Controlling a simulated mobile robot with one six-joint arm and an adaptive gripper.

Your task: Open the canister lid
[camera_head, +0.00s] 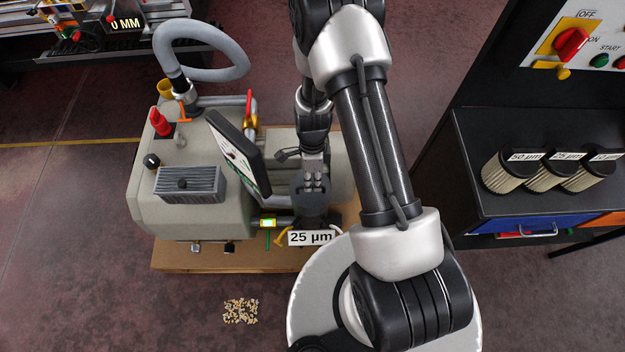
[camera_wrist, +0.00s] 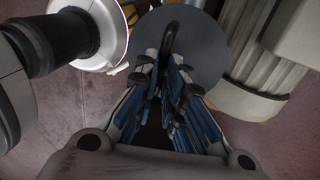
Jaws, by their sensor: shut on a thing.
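The canister lid (camera_head: 314,202) is a dark grey disc at the middle of the head view, partly hidden by my gripper above it. In the wrist view the lid (camera_wrist: 205,58) shows as a round grey plate with a dark loop handle (camera_wrist: 172,36). My gripper (camera_head: 314,177) points down at the lid. In the wrist view the blue-padded fingers (camera_wrist: 168,72) are closed around the handle. The canister body is mostly hidden under the lid, so I cannot tell whether the lid sits on it or apart from it. A "25 µm" label (camera_head: 310,238) shows just below the lid.
A beige vacuum pump (camera_head: 190,215) with a grey hose (camera_head: 215,38) and a tilted screen (camera_head: 236,155) stands left of the lid. Several filters (camera_head: 510,172) stand on a dark bench (camera_head: 480,130) at right. Small pellets (camera_head: 241,311) lie on the floor.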

